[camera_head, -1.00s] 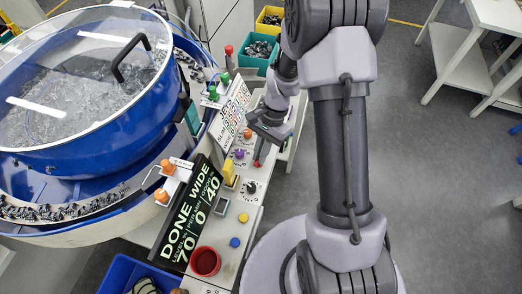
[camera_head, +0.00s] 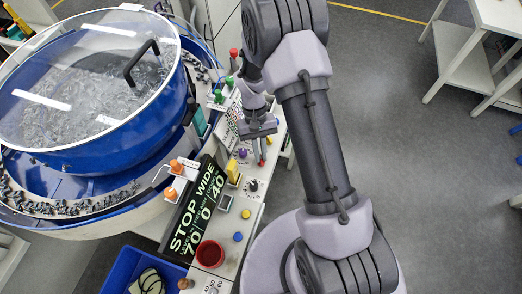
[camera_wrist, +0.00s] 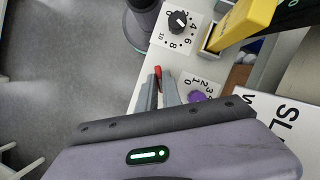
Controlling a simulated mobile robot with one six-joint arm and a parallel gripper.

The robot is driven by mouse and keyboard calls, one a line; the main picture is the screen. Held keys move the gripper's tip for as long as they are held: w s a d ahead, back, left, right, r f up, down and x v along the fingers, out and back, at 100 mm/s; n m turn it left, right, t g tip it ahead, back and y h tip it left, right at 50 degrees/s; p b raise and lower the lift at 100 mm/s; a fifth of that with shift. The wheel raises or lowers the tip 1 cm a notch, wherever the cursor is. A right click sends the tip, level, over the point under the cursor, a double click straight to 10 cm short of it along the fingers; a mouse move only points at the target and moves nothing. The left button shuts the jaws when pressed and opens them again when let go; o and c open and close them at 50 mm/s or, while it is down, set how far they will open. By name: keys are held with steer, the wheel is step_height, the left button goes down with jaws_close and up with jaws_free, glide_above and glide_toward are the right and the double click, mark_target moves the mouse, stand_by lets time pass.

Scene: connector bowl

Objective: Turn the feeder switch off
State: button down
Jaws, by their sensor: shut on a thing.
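My gripper (camera_head: 261,157) is low over the control panel (camera_head: 226,240). In the wrist view its two grey fingers (camera_wrist: 160,80) close around a small red lever (camera_wrist: 158,71), which looks like a switch. The lever also shows at the fingertips in the head view (camera_head: 262,162). Its label and exact position are hidden or too small to tell. A purple knob (camera_wrist: 197,97) with a numbered scale is beside the fingers. A black dial (camera_wrist: 178,20) is farther along the panel. The display (camera_head: 199,207) reads "STOP WIDE" with 70, 0 and 40.
The blue feeder bowl (camera_head: 75,158) with its clear lid stands left of the panel. The floor at right is largely open.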

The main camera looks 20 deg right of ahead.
steer(key=shift+a+n+h+p, duration=0.1)
steer(key=shift+n+h+p, duration=0.3)
steer(key=shift+n, duration=0.8)
steer(key=c, duration=1.5)
jaws_free()
steer(key=p+v, duration=0.1)
steer(key=v, duration=0.4)
steer(key=p+v, duration=0.1)
steer(key=v, duration=0.5)
steer(key=p+v, duration=0.1)
steer(key=v, duration=0.5)
steer(key=shift+a+r+p, duration=0.3)
steer(key=shift+p, duration=0.1)
